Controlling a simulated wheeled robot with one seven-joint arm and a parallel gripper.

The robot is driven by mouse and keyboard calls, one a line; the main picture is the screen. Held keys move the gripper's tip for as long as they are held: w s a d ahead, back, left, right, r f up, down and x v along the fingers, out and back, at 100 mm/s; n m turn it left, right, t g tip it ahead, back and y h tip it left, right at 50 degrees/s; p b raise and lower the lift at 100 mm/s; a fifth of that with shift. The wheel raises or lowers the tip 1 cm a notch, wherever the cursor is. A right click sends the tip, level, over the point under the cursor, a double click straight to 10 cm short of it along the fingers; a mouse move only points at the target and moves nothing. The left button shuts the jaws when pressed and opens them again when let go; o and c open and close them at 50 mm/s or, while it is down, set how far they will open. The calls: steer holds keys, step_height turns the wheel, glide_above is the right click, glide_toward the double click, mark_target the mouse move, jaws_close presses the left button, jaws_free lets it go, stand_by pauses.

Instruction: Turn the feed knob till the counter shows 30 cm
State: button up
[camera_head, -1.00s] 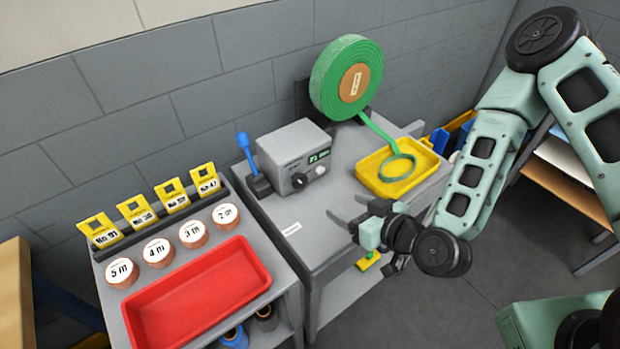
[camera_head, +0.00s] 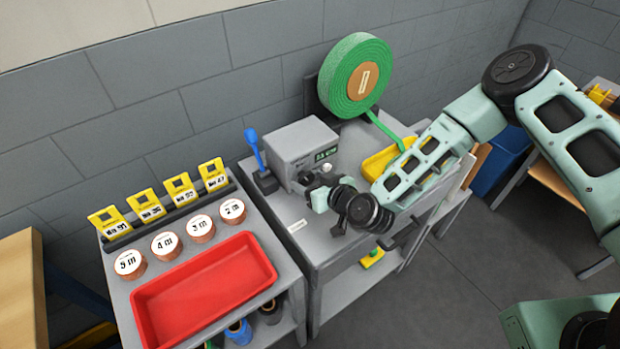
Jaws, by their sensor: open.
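The grey feeder box (camera_head: 300,147) stands at the back of the grey bench. Its counter (camera_head: 325,154) has small green digits that I cannot read surely. The dark feed knob (camera_head: 304,178) is on the box's front, mostly hidden by my gripper. A pale button (camera_head: 327,167) shows to its right. My gripper (camera_head: 309,185) is open, with its fingers at the knob; I cannot tell whether they touch it. The green strap roll (camera_head: 342,80) stands behind the box, and its strap (camera_head: 385,130) runs down toward the yellow tray (camera_head: 376,166), partly hidden by my arm.
A blue-handled lever (camera_head: 253,145) stands just left of the box. A red tray (camera_head: 205,288), several copper-coloured rolls (camera_head: 200,228) and yellow tags (camera_head: 181,188) are on the left cart. The bench front near a small label (camera_head: 297,226) is clear.

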steer(key=shift+w+a+f, duration=0.2)
steer(key=shift+w+a, duration=0.05)
steer(key=shift+w, duration=0.05)
steer(key=c, duration=1)
steer(key=shift+f+m+b, duration=0.15)
steer(key=shift+m+b, duration=0.15)
steer(key=shift+b, duration=0.35)
steer(key=shift+y, duration=0.3)
steer(key=o, duration=1)
steer(key=shift+r, duration=0.2)
